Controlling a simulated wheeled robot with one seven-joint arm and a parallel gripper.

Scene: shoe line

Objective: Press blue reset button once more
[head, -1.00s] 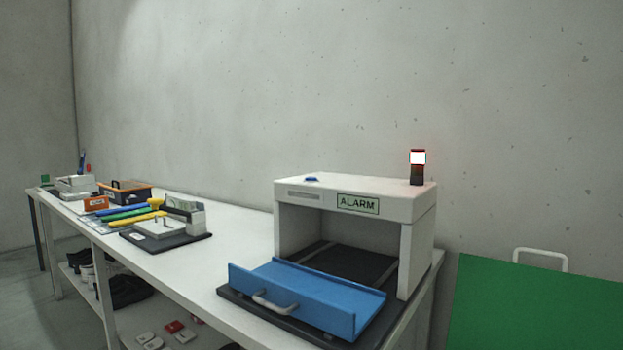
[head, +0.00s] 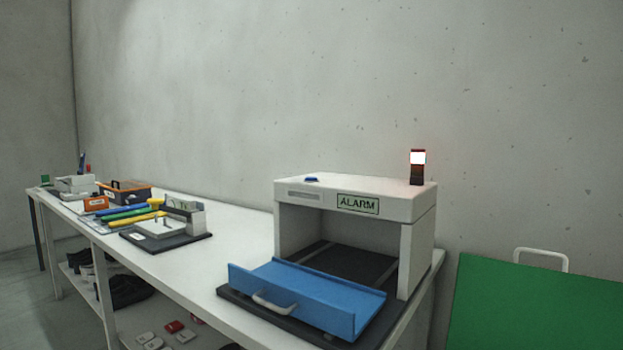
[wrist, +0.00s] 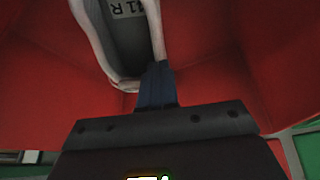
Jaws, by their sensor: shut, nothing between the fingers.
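The blue reset button (head: 311,180) sits on top of the white machine housing (head: 408,205), toward its left end. The housing carries an ALARM display (head: 358,204), and the lamp (head: 418,157) on top glows white with a red glow around it. My gripper is out of the head view. In the wrist view my gripper (wrist: 157,68) is shut, with its dark blue fingers together. Its tips are near a white-rimmed grey piece marked "41 R", with red surfaces around it; whether they touch, I cannot tell. The button does not show in the wrist view.
A blue flap (head: 305,298) with a handle lies lowered in front of the housing. The white table (head: 240,230) is clear between the housing and a dark-based fixture (head: 165,240). A green panel (head: 540,305) stands at the right.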

